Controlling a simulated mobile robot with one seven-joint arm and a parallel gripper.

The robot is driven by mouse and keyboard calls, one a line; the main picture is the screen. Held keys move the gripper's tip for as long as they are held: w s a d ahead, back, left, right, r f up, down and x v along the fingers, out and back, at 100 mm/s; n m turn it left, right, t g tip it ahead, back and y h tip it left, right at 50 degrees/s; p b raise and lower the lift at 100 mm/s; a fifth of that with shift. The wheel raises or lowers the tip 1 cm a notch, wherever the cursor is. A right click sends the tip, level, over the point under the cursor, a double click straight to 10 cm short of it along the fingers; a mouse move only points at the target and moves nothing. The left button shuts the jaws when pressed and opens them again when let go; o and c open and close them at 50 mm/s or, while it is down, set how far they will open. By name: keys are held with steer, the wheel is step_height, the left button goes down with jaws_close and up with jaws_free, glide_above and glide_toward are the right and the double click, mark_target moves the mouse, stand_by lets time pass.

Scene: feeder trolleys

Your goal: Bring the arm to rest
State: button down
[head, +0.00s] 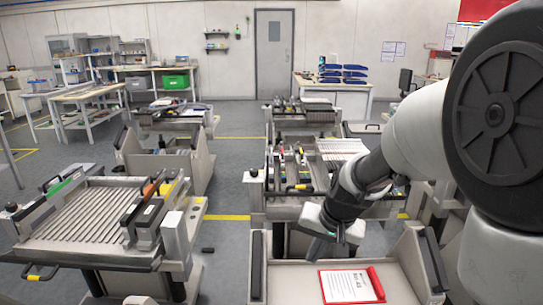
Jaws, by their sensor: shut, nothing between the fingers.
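My gripper (318,246) hangs at the end of my arm, which comes in from the right side of the head view. It points down and to the left, above the back left part of a grey trolley tray (292,284). The fingers are small and dark here; they look shut with nothing held. The gripper is apart from the red clipboard (351,285) with a white sheet that lies in the tray.
A feeder trolley with a ribbed top (100,218) stands at the left. Another loaded trolley (283,208) stands just behind my gripper. Open grey floor (228,178) runs between the trolleys towards a grey door (274,55).

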steer(key=s+d+r+n+t+h+p, duration=0.1)
steer(key=s+d+r+n, duration=0.1)
steer(key=s+r, duration=0.7)
steer(key=s+d+r+n+t+h, duration=0.15)
steer(key=s+r, duration=0.25)
steer(key=s, duration=0.8)
step_height(320, 180, up, 20)
steer(key=p, duration=1.9)
steer(key=shift+w+d+f+g+y+p, duration=0.15)
steer(key=shift+d+f+g+y+p, duration=0.05)
steer(key=shift+g+y+p, duration=0.2)
